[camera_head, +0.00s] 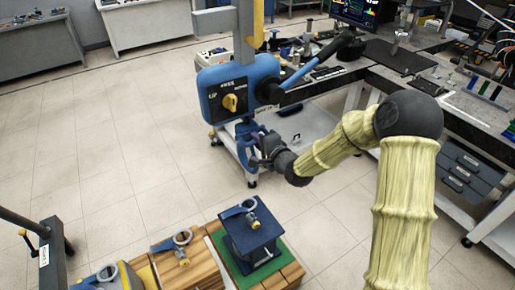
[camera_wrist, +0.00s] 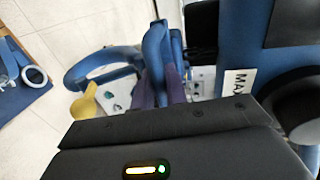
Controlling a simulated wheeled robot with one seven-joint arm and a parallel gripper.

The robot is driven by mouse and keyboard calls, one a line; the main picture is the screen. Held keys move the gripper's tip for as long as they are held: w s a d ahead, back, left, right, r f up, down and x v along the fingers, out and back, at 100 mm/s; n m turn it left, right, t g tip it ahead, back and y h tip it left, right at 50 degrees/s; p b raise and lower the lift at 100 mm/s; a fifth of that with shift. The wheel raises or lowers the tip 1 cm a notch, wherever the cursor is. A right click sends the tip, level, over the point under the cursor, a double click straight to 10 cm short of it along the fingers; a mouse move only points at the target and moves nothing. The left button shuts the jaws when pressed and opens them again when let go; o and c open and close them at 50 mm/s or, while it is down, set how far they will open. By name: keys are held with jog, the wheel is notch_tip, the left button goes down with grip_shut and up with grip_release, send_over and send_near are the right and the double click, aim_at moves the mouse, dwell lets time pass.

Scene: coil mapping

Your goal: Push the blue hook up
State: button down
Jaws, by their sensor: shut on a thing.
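The blue hook (camera_head: 242,146) hangs under the blue hoist body (camera_head: 230,88) in the head view. In the wrist view the hook (camera_wrist: 98,64) curves out to the left, and its upright part rises between my fingers. My gripper (camera_head: 262,149) comes from the right on my yellow-sleeved arm. In the wrist view my gripper (camera_wrist: 163,88) is shut on the hook's upright part. The finger contact is partly hidden in the head view.
A blue block with a ring on top (camera_head: 250,230) stands on a green mat at the bottom. Wooden blocks (camera_head: 183,262) with ring fittings stand beside it. A cluttered workbench (camera_head: 460,105) is at the right. Open tiled floor (camera_head: 110,150) lies left of the hoist.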

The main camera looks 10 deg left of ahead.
notch_tip(320, 180, up, 2)
jog(key=shift+r+p, duration=0.2)
jog(key=shift+p, duration=0.15)
jog(key=c, duration=1.5)
grip_release()
jog(key=shift+s+d, duration=0.1)
jog(key=b+v, duration=0.2)
jog(key=v, duration=1.5)
jog(key=shift+d, duration=0.1)
